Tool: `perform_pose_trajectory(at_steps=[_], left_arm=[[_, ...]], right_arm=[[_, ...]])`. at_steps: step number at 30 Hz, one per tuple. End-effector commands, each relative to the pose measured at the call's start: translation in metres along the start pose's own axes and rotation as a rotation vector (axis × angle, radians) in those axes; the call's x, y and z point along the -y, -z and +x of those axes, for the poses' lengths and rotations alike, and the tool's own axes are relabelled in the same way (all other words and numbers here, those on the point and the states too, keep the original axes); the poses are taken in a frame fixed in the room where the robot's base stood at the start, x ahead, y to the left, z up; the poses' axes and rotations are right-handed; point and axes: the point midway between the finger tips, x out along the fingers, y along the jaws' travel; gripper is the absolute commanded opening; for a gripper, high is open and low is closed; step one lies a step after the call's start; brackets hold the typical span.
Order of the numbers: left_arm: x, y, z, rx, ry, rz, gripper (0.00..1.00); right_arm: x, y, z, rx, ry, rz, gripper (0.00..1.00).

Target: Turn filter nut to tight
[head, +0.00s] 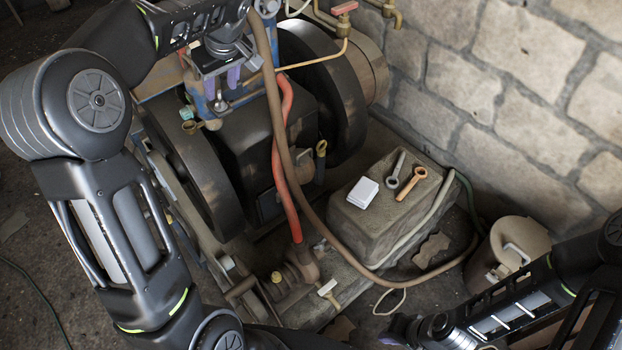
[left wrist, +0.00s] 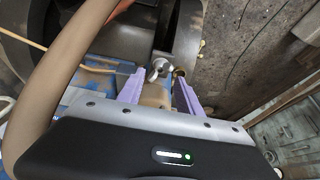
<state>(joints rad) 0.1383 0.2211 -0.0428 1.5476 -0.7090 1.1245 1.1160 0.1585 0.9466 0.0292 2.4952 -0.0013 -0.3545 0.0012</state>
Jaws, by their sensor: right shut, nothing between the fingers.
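My left gripper (head: 223,88) hangs at the engine's top, its purple fingers pointing down. In the left wrist view its two fingers (left wrist: 160,88) are spread apart, and the gripper is open. A small silver fitting (left wrist: 158,68), seemingly the filter nut, shows between and just beyond the fingertips, above a tan cylindrical body (left wrist: 155,94). It also appears just below the fingers in the head view (head: 221,105). Contact with the fingers cannot be told, nor how tight it is. My right gripper (head: 395,333) is shut and empty at the bottom edge, partly cut off.
The dark engine (head: 265,140) has large flywheels and a red hose (head: 283,150). A brown hose (head: 285,170) passes close beside my left gripper. A stone block (head: 375,215) holds a white box (head: 363,192) and two wrenches (head: 410,183). A bucket (head: 510,245) stands by the wall.

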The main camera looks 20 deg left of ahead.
Motion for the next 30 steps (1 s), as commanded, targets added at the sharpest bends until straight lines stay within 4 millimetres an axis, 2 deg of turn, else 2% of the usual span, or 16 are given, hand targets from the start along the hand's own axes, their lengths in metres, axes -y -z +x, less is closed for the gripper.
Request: perform_pose_trajectory(at_steps=[3, 4, 14, 24, 30], left_arm=[[-0.001, 0.000, -0.026, -0.002, -0.004, -0.001, 0.42], [-0.003, -0.002, -0.026, 0.002, -0.010, 0.014, 0.42], [-0.054, -0.040, 0.013, 0.024, -0.167, 0.252, 0.42], [-0.082, -0.094, 0.056, 0.082, -0.242, 0.387, 0.42], [-0.092, -0.128, 0.081, 0.124, -0.275, 0.447, 0.42]], right_arm=[[-0.002, 0.000, 0.005, 0.000, 0.000, 0.000, 0.00], [-0.002, 0.000, 0.005, 0.000, 0.000, 0.000, 0.00], [-0.003, 0.000, 0.007, 0.000, 0.000, 0.000, 0.00], [-0.004, 0.000, 0.011, 0.000, 0.000, 0.000, 0.00], [-0.006, 0.000, 0.014, 0.000, 0.000, 0.000, 0.00]])
